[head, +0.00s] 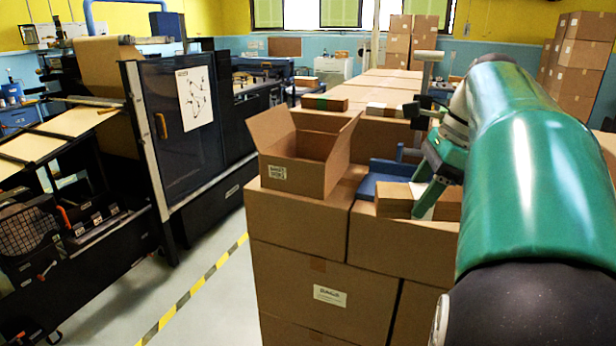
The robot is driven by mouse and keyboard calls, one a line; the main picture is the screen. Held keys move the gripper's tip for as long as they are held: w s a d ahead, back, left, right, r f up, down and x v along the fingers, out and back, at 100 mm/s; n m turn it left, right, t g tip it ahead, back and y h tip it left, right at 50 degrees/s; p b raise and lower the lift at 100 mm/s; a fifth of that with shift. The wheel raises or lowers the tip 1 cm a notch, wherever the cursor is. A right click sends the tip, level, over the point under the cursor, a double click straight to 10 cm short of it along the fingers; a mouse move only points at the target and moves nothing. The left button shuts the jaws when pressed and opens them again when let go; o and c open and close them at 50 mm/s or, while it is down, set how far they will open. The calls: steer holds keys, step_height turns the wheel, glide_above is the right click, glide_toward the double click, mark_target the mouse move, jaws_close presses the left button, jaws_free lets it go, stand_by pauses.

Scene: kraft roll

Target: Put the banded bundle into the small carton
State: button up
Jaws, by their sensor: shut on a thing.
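The small carton (318,178) stands open on a stack of closed cartons in the middle of the head view. Its flaps are spread, a white label is on its front, and its inside looks empty from here. To its right, the banded bundle (394,200) is a flat brown block with a pale band around its middle. It is at the top of the neighbouring carton; I cannot tell whether it rests there or is slightly raised. My green gripper (430,194) reaches down from the right and is shut on the bundle, hiding part of it.
A blue object (383,178) lies between the small carton and the bundle. A dark machine (180,130) stands at left, beyond open floor.

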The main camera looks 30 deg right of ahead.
steer(key=w+a+f+n+g, duration=0.2)
steer(key=w+a+f+n, duration=0.5)
steer(key=f, duration=0.3)
steer(key=w+a+f+n+g+h, duration=0.1)
steer(key=w+a+f+n+g, duration=0.1)
steer(key=w+a+f+n, duration=0.5)
steer(key=w+a+f+n+g+h, duration=0.1)
steer(key=w+a+f+n+g, duration=0.1)
steer(key=w+a+f+n, duration=0.5)
steer(key=w+a+f, duration=0.1)
steer(key=a+f, duration=0.3)
steer(key=f, duration=0.3)
steer(key=shift+f+g, duration=0.35)
steer(key=shift+g, duration=0.05)
